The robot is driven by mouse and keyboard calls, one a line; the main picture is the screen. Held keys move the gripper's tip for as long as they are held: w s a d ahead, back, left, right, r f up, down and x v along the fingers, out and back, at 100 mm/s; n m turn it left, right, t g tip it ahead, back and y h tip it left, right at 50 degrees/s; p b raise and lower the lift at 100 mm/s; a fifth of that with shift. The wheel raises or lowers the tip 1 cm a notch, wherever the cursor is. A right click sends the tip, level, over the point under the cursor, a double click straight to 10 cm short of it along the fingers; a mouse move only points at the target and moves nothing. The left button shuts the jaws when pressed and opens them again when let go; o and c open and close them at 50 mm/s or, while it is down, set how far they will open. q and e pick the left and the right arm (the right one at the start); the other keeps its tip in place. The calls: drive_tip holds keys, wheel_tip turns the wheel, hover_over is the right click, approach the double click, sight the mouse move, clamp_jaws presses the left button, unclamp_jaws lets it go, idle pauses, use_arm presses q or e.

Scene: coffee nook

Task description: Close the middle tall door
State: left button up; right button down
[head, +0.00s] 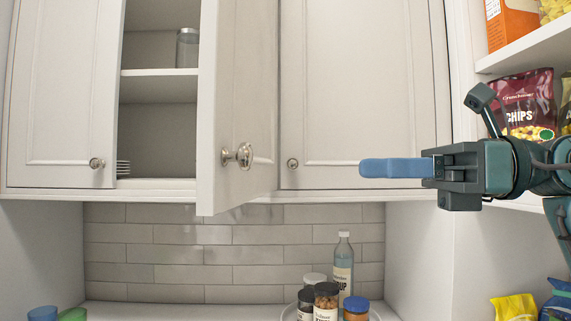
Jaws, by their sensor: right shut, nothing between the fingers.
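The middle tall door (237,90) of the white wall cabinet stands open, swung out towards me, with its hinge side at the right. Its round metal knob (243,155) is near its lower part. Behind it the open compartment (158,120) shows to the left. My right gripper (364,168) comes in from the right with its blue fingers shut and empty, pointing left. In the picture it is in front of the right door and to the right of the open door, apart from it. My left gripper is not in view.
The left door (62,90) and right door (360,70) are shut. A glass jar (187,48) stands on the compartment's shelf (160,72). Below are a bottle (343,265) and several jars on a tray. Open shelves at the right hold a chips bag (524,105) and an orange box (511,22).

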drive_tip(key=w+a+p, duration=0.2)
drive_tip(key=a+p, duration=0.1)
drive_tip(key=a, duration=0.8)
drive_tip(key=shift+a, duration=0.3)
drive_tip(key=shift+a, duration=0.1)
